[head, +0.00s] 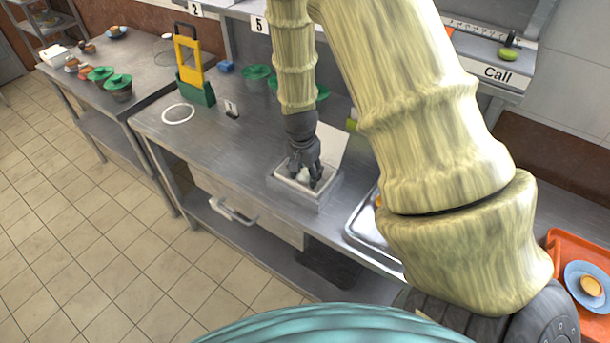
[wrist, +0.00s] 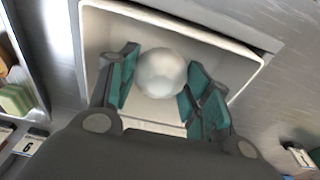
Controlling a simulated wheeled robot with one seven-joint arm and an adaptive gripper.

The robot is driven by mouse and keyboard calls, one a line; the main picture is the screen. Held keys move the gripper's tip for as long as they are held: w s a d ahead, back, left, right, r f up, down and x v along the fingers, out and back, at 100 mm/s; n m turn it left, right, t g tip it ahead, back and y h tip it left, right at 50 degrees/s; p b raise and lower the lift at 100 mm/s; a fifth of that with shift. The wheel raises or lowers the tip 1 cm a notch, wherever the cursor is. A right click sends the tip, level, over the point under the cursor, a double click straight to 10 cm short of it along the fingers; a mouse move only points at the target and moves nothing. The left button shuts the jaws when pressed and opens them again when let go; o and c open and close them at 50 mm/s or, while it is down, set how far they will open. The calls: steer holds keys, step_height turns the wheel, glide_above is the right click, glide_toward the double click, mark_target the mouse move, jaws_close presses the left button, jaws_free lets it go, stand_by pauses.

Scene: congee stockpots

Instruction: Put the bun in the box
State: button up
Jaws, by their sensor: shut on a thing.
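My gripper (head: 305,172) points down over a white box (head: 276,172) on the metal counter. In the wrist view my gripper (wrist: 160,88) is shut on a round white bun (wrist: 160,72), with a green-padded finger on each side. The bun is inside the outline of the box (wrist: 250,66), whose rim and back wall show around it. In the head view my fingers partly hide the bun (head: 304,174). I cannot tell whether the bun touches the box floor.
A yellow and green stand (head: 188,60) and a white ring (head: 178,114) are on the counter to the left. A metal tray (head: 358,232) lies close to the right of the box. An orange tray (head: 565,250) with a blue plate is far right.

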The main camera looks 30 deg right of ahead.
mark_target(302, 175)
steer(key=shift+w+f, duration=0.2)
steer(key=shift+f, duration=0.85)
steer(key=shift+s, duration=0.15)
steer(key=o, duration=1)
steer(key=shift+f, duration=0.1)
steer(key=shift+s+a+r+b, duration=0.1)
steer(key=shift+a+r+b, duration=0.25)
steer(key=shift+r, duration=1.7)
steer(key=shift+a+r+b, duration=0.1)
steer(key=shift+r+b, duration=0.35)
steer(key=shift+r, duration=1.55)
steer(key=shift+s+a+r+b, duration=0.1)
steer(key=shift+a+r+b, duration=0.25)
steer(key=shift+r, duration=1.7)
